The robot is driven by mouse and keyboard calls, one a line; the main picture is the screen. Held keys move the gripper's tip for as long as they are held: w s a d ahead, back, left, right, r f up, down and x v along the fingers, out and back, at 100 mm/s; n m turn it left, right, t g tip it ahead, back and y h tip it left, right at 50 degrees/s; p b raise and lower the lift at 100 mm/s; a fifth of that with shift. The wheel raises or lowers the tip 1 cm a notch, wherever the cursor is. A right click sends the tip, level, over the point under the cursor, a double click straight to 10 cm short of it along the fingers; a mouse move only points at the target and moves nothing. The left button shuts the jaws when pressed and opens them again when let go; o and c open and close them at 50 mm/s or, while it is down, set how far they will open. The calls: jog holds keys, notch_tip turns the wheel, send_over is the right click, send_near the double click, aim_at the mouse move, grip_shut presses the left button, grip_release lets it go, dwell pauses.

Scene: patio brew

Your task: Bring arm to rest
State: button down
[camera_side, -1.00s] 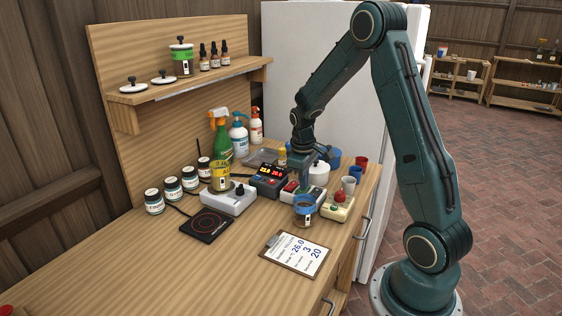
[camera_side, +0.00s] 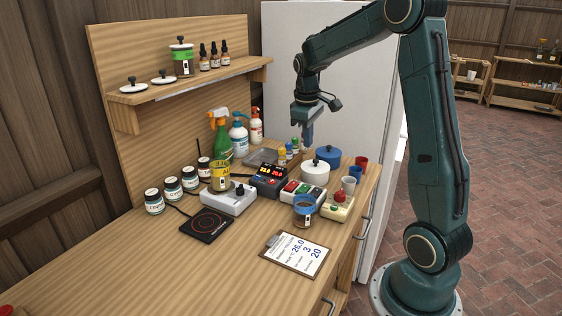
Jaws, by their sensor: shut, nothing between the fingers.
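My gripper (camera_side: 308,137) is shut and empty. It hangs pointing down in the air above the back right of the wooden bench (camera_side: 225,262), over the area of the white lidded pot (camera_side: 316,174) and the blue lidded pot (camera_side: 328,155). It appears apart from both. My teal arm rises from its base at the right of the bench, and its upper elbow is cut off by the top edge of the picture.
Spray and pump bottles (camera_side: 220,138) stand behind. A glass jar with a blue rim (camera_side: 304,210), a device with a red knob (camera_side: 338,206), a black hot plate (camera_side: 206,225) and a clipboard (camera_side: 295,254) are nearer.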

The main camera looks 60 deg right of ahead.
jog(key=shift+r, duration=0.4)
jog(key=s+a+r+t, duration=0.1)
jog(key=s+a+r, duration=0.2)
jog(key=a, duration=0.4)
jog(key=s+a+r+t, duration=0.2)
jog(key=a+r, duration=0.2)
jog(key=a, duration=0.3)
jog(key=s+a+t+y, duration=0.1)
jog(key=s+a+t, duration=0.1)
jog(key=s+a, duration=0.9)
jog(key=shift+s+f+t, duration=0.3)
jog(key=shift+s+f, duration=0.15)
jog(key=shift+s, duration=0.15)
